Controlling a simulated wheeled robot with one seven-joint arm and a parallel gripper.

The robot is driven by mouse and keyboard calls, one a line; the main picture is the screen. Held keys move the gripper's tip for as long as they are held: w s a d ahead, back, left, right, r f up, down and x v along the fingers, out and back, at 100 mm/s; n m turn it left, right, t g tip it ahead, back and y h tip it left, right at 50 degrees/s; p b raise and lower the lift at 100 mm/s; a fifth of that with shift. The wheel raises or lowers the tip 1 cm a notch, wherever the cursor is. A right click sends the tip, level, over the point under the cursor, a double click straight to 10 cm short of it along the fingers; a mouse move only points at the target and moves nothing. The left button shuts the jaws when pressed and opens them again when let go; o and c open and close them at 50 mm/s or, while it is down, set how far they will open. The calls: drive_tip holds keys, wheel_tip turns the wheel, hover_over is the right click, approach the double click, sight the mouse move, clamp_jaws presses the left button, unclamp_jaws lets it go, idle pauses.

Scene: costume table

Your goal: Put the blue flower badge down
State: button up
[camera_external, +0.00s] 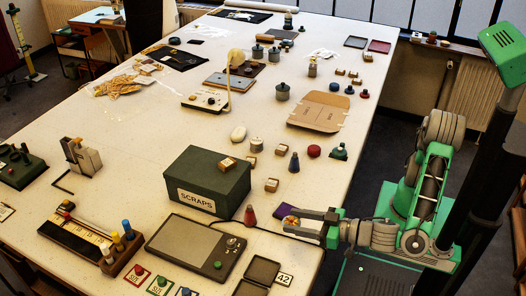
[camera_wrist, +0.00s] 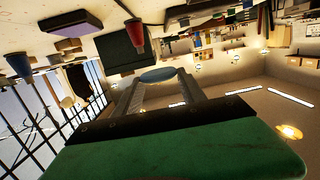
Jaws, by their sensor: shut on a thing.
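My gripper (camera_external: 288,221) reaches in from the right, over the near right edge of the white table (camera_external: 225,143). In the wrist view my gripper (camera_wrist: 160,77) has its two fingers closed on a thin, blue, rounded disc, the blue flower badge (camera_wrist: 157,74). I see it nearly edge-on between the fingertips, so its flower face does not show. In the external view the badge is too small and covered to make out clearly. The held badge appears to be above the tabletop; the exact gap cannot be told.
A dark green SCRAPS box (camera_external: 208,181) and a red cone-shaped piece (camera_external: 250,216) stand left of my gripper. A small purple item (camera_external: 285,209) lies close behind the fingers.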

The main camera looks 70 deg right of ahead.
drive_tip(key=a+n+y, duration=0.1)
drive_tip(key=a+y, duration=0.1)
drive_tip(key=s+a+f+n+g+y, duration=0.1)
drive_tip(key=a+n+y, duration=0.1)
drive_tip(key=s+a+f+n+y, duration=0.1)
drive_tip(key=a+y, duration=0.1)
drive_tip(key=shift+s+f+n+g, duration=0.15)
drive_tip(key=shift+f+n+g, duration=0.1)
drive_tip(key=shift+n+g, duration=0.05)
drive_tip(key=shift+d+f+y+p, duration=0.1)
drive_tip(key=shift+d+y+p, duration=0.1)
drive_tip(key=shift+y+p, duration=0.15)
drive_tip(key=w+d+r+m+h+p, duration=0.35)
drive_tip(key=w+d, duration=0.25)
drive_tip(key=d, duration=0.7)
drive_tip(key=w+d+r+m+t+h+p, duration=0.15)
drive_tip(key=w+d+r+h+p, duration=0.3)
drive_tip(key=d, duration=0.75)
drive_tip(key=w+d+r+m+h+p, duration=0.35)
drive_tip(key=w+d+r, duration=0.2)
drive_tip(key=d, duration=0.75)
drive_tip(key=d+f+b, duration=0.3)
drive_tip(key=f, duration=0.2)
drive_tip(key=shift+w+f+g+h, duration=0.2)
drive_tip(key=shift+w+g+h, duration=0.1)
drive_tip(key=shift+w+g, duration=0.05)
